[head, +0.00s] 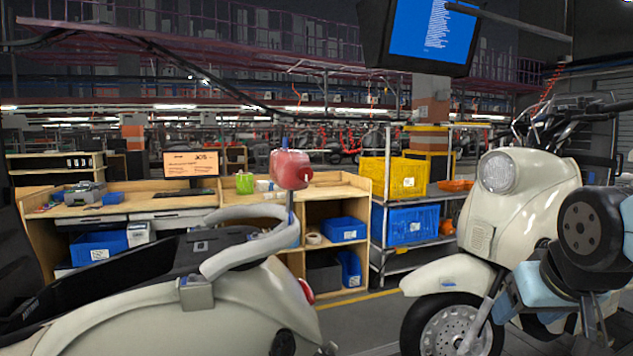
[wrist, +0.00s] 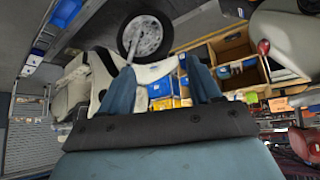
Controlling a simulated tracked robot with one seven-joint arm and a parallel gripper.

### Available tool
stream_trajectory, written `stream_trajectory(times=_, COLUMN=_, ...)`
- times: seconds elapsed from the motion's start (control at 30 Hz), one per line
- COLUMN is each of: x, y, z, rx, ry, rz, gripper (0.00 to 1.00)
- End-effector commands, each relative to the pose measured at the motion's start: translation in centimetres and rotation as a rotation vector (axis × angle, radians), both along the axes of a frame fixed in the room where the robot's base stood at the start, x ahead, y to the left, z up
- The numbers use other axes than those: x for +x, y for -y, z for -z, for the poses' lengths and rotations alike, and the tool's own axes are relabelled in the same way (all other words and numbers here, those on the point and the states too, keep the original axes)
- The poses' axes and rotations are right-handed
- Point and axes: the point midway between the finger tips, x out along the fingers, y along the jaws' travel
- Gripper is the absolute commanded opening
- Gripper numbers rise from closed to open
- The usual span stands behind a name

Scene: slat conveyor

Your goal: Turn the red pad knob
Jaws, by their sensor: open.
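A red, rounded block (head: 291,168), which looks like the red pad knob, stands on a thin upright post in the head view, left of the middle. It is above the rear rack of the cream scooter (head: 190,310). My gripper (wrist: 159,64) shows in the wrist view with its two blue fingers spread apart and nothing between them. In the head view my arm is at the right, in front of the second scooter and well apart from the red block.
A second cream scooter (head: 520,195) stands at the right. Behind are a wooden workbench (head: 130,205) and a metal shelf with a yellow crate (head: 395,178) and a blue crate (head: 405,224). A monitor (head: 420,35) hangs overhead. Some floor shows between the scooters.

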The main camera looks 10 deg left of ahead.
Motion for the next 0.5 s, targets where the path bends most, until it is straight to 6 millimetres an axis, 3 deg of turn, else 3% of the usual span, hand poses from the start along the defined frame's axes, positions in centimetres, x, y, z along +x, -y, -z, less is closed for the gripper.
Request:
stream_trajectory(times=0.2, x=6.8, y=-5.8, z=-1.2, rx=0.001, ry=0.261, rz=-0.153, gripper=0.63)
stream_trajectory(times=0.5, x=12.2, y=-15.1, z=-3.9, rx=0.058, ry=0.635, rz=-0.337, gripper=0.63)
